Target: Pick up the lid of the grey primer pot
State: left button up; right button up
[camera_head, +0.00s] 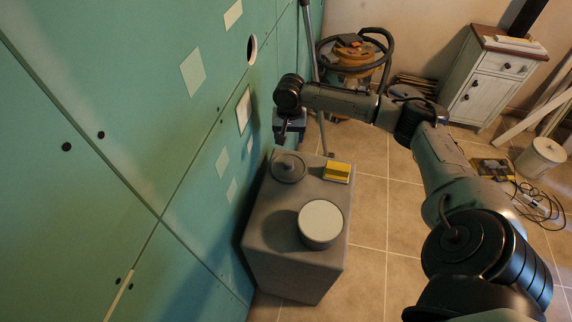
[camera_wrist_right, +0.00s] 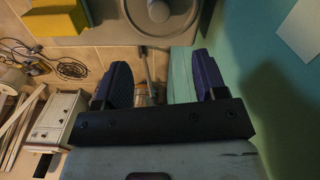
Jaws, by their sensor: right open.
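The lid (camera_head: 288,168) is a round dark grey disc with a small knob. It lies on top of a grey box-shaped stand, near the wall-side far corner. The primer pot (camera_head: 320,222) stands open on the same stand, nearer to me, with a pale grey surface inside. My right gripper (camera_head: 288,136) is above and just beyond the lid, apart from it. In the right wrist view the gripper (camera_wrist_right: 161,62) is open, with nothing between its fingers; the lid (camera_wrist_right: 165,22) shows at the top edge, partly cut off. My left gripper is out of view.
A yellow block (camera_head: 337,172) lies beside the lid on the stand (camera_head: 270,222). The green plasterboard wall (camera_head: 140,120) rises close to the left. A vacuum (camera_head: 352,55), a cabinet (camera_head: 487,85) and a bucket (camera_head: 540,158) stand on the tiled floor farther off.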

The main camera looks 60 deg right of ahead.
aim_at(289, 161)
notch_tip(289, 161, down, 9)
jog(key=shift+r+m+b, duration=0.15)
jog(key=shift+m+b, duration=0.9)
jog(key=shift+m, duration=0.15)
jog(key=shift+f+b, duration=0.9)
jog(key=shift+f, duration=1.35)
jog(key=shift+a+f, duration=0.1)
jog(key=shift+f, duration=0.3)
jog(key=shift+c, duration=0.2)
jog(key=c, duration=1)
jog(key=shift+o, duration=0.2)
jog(key=shift+r, duration=0.1)
